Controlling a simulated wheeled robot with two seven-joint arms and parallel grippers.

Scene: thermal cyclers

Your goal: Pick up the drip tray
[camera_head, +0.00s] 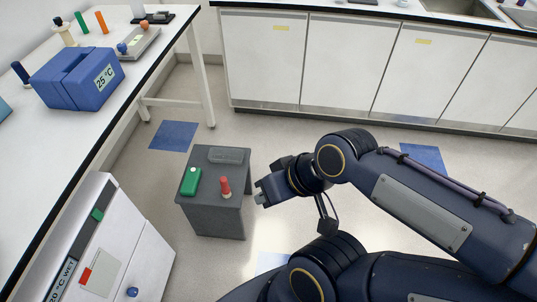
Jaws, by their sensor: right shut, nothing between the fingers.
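A low grey stool (213,214) stands on the floor near the middle of the view. A flat grey tray-like piece with rounded corners (229,155) lies at the back of its top; it looks like the drip tray, but I cannot be sure. My right gripper (260,194) is shut and empty. It appears just right of the stool in the picture, apart from the tray; its height against the stool top is hard to tell. My left gripper is not in view.
On the stool also sit a green box (191,181) and a red-topped bottle (225,187). White cupboards (335,65) line the back. Floor between is mostly clear.

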